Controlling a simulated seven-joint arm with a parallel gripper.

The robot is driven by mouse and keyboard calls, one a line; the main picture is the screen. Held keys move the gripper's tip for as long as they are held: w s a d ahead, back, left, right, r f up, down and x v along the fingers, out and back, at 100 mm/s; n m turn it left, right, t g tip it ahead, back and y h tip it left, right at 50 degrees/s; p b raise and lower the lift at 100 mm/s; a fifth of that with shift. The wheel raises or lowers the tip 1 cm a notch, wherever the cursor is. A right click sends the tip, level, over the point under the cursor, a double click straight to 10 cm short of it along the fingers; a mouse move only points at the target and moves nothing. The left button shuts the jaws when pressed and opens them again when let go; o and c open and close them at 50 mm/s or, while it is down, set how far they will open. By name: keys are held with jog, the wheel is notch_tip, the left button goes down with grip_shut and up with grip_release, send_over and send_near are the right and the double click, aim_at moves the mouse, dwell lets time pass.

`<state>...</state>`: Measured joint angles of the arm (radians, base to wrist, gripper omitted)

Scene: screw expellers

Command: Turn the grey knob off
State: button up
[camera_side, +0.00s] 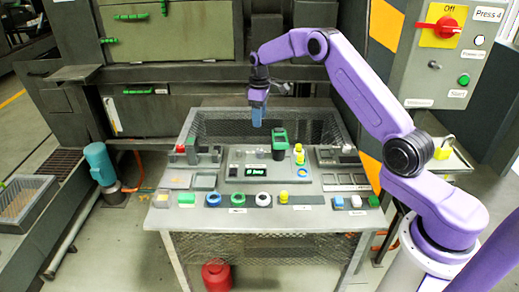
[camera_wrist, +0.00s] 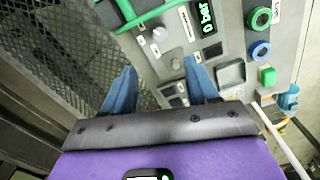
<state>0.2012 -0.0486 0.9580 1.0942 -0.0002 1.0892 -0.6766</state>
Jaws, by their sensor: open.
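My gripper (camera_side: 257,122) hangs above the far part of the control console, fingers pointing down. In the wrist view its two blue fingers (camera_wrist: 160,64) stand wide apart with nothing between them touched. Small grey-white knobs show on the console panel in the wrist view: one round knob (camera_wrist: 159,33) and a darker grey one (camera_wrist: 177,63) near the right fingertip. I cannot tell which is the grey knob of the task, or its turn position. The side view shows the console (camera_side: 160,215) with small grey fittings too small to tell apart.
The black display (camera_side: 254,169) reads in bar. A green-handled part (camera_side: 279,139) and a yellow fitting (camera_side: 299,155) stand up near my gripper. Several coloured buttons line the front edge. A wall box with a red switch (camera_side: 446,26) is at the right.

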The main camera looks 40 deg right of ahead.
aim_at(260, 151)
notch_tip(260, 151, down, 15)
jog(key=shift+r, duration=0.2)
dwell(0.3)
jog(key=c, duration=1.1)
